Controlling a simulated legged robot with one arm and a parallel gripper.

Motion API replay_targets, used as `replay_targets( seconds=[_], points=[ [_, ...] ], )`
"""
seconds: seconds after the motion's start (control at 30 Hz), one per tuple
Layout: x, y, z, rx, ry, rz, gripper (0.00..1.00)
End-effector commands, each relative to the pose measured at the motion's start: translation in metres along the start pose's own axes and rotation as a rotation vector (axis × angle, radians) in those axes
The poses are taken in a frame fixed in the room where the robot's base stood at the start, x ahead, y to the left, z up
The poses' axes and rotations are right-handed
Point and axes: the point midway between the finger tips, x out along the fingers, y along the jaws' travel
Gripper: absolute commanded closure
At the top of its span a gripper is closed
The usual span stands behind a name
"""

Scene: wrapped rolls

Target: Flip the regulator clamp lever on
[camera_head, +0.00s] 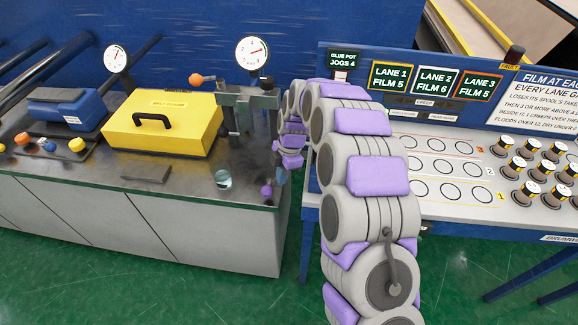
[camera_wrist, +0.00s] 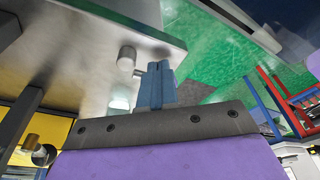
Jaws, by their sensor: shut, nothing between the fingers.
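The likely regulator clamp lever is a thin arm with an orange ball end (camera_head: 196,79) in the head view. It sticks out left from a grey metal bracket (camera_head: 245,97) that stands on the steel counter, beside a round white gauge (camera_head: 252,52). My gripper shows in the wrist view as two blue fingers (camera_wrist: 158,68) pressed together, with nothing between them. It hangs near the counter's right end, right of and below the lever, apart from it. In the head view my arm and its small size make the gripper hard to see. The lever's orange ball is not clear in the wrist view.
The steel counter (camera_head: 150,184) carries a yellow box with a black handle (camera_head: 170,128), a blue unit (camera_head: 62,108), a second gauge (camera_head: 117,59) and a small glass ball (camera_head: 223,179). A lane panel with several spools (camera_head: 515,166) stands right. Green floor lies below.

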Motion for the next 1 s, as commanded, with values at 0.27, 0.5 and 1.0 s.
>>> replay_targets(
  seconds=[0.27, 0.5, 1.0],
  points=[
    [0.01, 0.001, -0.016, 0.001, 0.0, 0.005, 1.0],
    [0.009, 0.001, -0.015, 0.001, 0.001, 0.004, 1.0],
    [0.01, 0.001, -0.019, 0.074, 0.001, 0.018, 1.0]
  ],
)
